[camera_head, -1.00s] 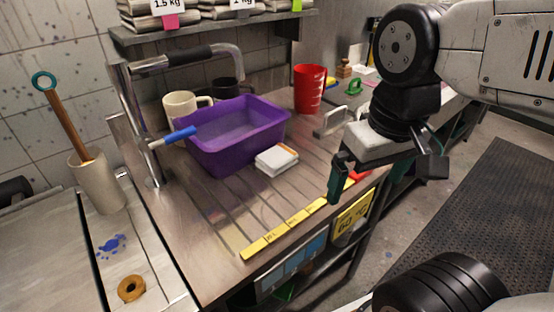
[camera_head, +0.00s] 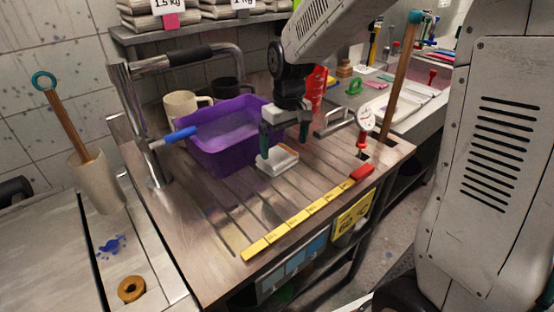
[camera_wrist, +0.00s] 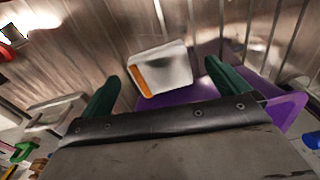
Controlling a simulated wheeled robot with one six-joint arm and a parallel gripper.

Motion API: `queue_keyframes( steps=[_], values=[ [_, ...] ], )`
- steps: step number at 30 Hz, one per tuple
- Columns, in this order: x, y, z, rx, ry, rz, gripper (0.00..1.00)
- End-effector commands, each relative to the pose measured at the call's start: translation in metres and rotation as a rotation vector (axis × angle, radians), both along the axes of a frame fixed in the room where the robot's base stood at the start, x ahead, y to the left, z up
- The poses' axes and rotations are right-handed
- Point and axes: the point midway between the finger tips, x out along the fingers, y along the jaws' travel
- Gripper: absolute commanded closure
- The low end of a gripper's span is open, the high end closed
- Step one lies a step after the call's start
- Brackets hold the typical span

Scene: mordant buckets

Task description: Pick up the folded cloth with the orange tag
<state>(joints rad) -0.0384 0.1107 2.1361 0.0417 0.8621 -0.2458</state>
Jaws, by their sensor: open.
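The folded cloth (camera_head: 278,160) is white and lies flat on the draining board, just in front of the purple tub. In the wrist view the cloth (camera_wrist: 163,68) shows an orange tag (camera_wrist: 142,81) along one edge. My gripper (camera_head: 284,150) is above the cloth with its green fingers pointing down. In the wrist view my gripper (camera_wrist: 160,82) is open, with the cloth between and a little beyond the fingertips. Nothing is held. The gripper hides part of the cloth's far side in the head view.
A red jug (camera_head: 318,84) and a metal handle (camera_head: 334,122) are behind right. A yellow ruler strip (camera_head: 295,225) lies along the front edge.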

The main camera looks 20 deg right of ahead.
Motion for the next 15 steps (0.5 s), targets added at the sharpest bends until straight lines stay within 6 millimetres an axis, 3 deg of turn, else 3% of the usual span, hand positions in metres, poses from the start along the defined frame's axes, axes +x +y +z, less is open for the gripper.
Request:
queue_keyframes(
  steps=[1,3,15],
  values=[
    [0.016,0.0,0.007,0.002,-0.051,0.021,0.0],
    [0.023,0.001,0.008,0.002,-0.084,0.046,0.0],
    [0.029,0.005,-0.039,0.0,-0.081,0.056,0.0]
  ],
)
